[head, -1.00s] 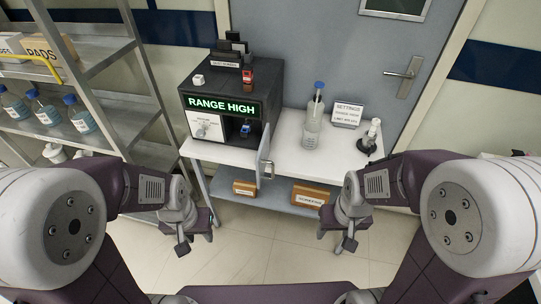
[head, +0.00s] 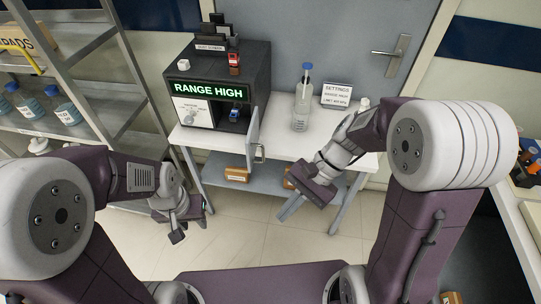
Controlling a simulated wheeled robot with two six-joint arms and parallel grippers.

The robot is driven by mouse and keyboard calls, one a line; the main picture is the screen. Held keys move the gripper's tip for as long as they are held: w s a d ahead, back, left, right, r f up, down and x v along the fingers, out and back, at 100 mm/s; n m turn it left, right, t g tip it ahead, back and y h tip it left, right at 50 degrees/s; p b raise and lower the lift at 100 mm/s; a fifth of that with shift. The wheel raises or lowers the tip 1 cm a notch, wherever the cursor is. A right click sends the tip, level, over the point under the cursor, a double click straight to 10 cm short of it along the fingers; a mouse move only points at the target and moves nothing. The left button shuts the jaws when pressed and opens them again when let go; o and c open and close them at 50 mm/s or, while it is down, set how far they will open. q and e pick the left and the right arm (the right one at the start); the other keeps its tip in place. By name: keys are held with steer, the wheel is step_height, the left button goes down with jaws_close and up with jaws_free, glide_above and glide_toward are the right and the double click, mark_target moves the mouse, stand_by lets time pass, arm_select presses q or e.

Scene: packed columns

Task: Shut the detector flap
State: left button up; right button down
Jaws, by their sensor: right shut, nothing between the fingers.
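The detector (head: 262,85) is a dark box on the white table, with a green RANGE HIGH display (head: 209,90). Its flap (head: 253,133) is a pale panel standing open at the right side of the dark opening, sticking out towards me. A handle (head: 260,154) is on the flap's outer side. A small blue-topped item (head: 235,113) shows inside the opening. My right gripper (head: 287,214) is shut and empty, in front of the table, below and right of the flap and apart from it. My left gripper (head: 178,236) hangs low in front of the table's left end; its jaws are unclear.
A clear bottle with a blue cap (head: 302,108) and a SETTINGS sign (head: 336,95) stand right of the flap. Cardboard boxes (head: 237,174) sit on the lower shelf. A metal rack (head: 135,85) with bottles is at left. The floor in front is clear.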

steer(key=w+d+m+t+y+b, duration=0.1)
steer(key=w+m+t+y+b, duration=0.3)
steer(key=w+m+y, duration=0.85)
steer(key=w+d+f+m+t+h+b, duration=0.25)
steer(key=w+d+f+t, duration=0.35)
steer(key=w+d+f, duration=0.35)
steer(key=s+x, duration=0.1)
steer(key=x, duration=1)
steer(key=shift+w+a+f+h+p, duration=0.2)
steer(key=shift+a+f+h+p, duration=0.15)
steer(key=shift+a+f, duration=0.2)
steer(key=shift+w, duration=0.1)
